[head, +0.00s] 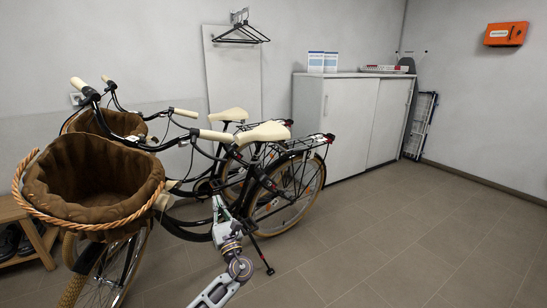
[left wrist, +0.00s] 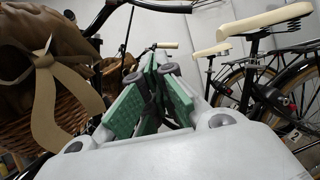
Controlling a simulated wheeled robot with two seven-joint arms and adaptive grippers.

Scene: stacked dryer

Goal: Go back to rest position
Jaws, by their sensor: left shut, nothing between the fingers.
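My left gripper (head: 218,203) is in the lower middle of the head view, raised in front of the nearer bicycle (head: 255,185). In the left wrist view the left gripper (left wrist: 161,68) shows its green finger pads drawn together at the tips, with nothing held. The bicycle's brown-lined basket (left wrist: 40,85) is to the left of the fingers there, with a beige bow. Whether the gripper touches the bicycle I cannot tell. My right gripper is not in view. No dryer shows.
Two bicycles stand side by side, baskets (head: 92,180) toward me. A wooden bench (head: 12,212) with shoes is at the left edge. A white cabinet (head: 345,120) stands at the back. The tiled floor (head: 410,245) to the right is clear.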

